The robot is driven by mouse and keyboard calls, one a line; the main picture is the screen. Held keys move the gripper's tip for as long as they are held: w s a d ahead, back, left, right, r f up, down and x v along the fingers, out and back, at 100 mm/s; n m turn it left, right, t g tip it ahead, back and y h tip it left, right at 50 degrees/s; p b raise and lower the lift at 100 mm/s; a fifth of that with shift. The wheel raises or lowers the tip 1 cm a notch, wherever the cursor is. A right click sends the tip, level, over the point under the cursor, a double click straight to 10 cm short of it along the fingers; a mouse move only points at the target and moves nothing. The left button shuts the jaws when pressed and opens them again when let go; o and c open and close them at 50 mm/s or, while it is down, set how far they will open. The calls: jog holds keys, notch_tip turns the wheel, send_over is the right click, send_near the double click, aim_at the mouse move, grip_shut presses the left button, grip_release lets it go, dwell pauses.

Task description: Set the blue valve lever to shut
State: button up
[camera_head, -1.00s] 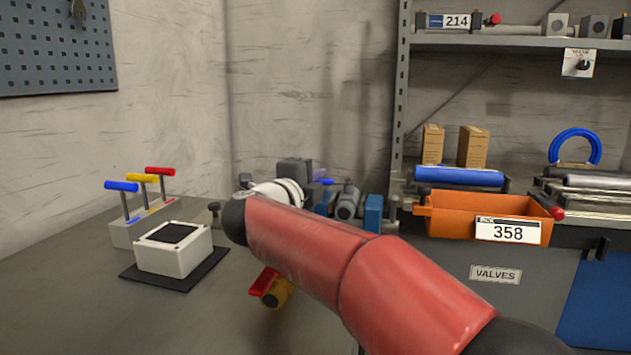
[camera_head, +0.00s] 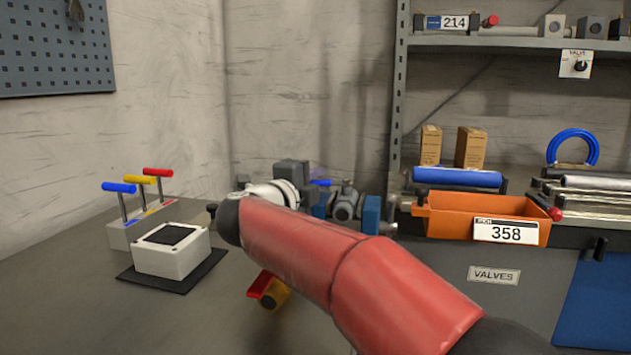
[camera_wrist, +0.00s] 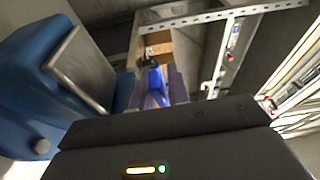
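A small blue lever (camera_head: 322,183) shows just past my arm in the head view, by a grey valve body (camera_head: 345,203). Its angle is hard to read there. In the wrist view a blue piece (camera_wrist: 156,86), which looks like this lever, lies between the dark fingers of my gripper (camera_wrist: 152,92). The fingers stand apart, and contact with the blue piece is not clear. In the head view my red arm link hides part of the valve area. A yellow valve (camera_head: 275,295) with a red handle (camera_head: 262,285) lies below the arm.
A white box with blue, yellow and red levers (camera_head: 130,225) stands at left, behind a white block (camera_head: 172,250) on a black mat. An orange bin (camera_head: 455,220) marked 358 is at right. A blue block with a metal plate (camera_wrist: 85,70) is close in the wrist view.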

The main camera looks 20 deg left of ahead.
jog(key=b+v, duration=0.1)
jog(key=v, duration=0.6)
jog(key=shift+s, duration=0.3)
jog(key=shift+a, duration=0.1)
jog(key=shift+c, duration=0.3)
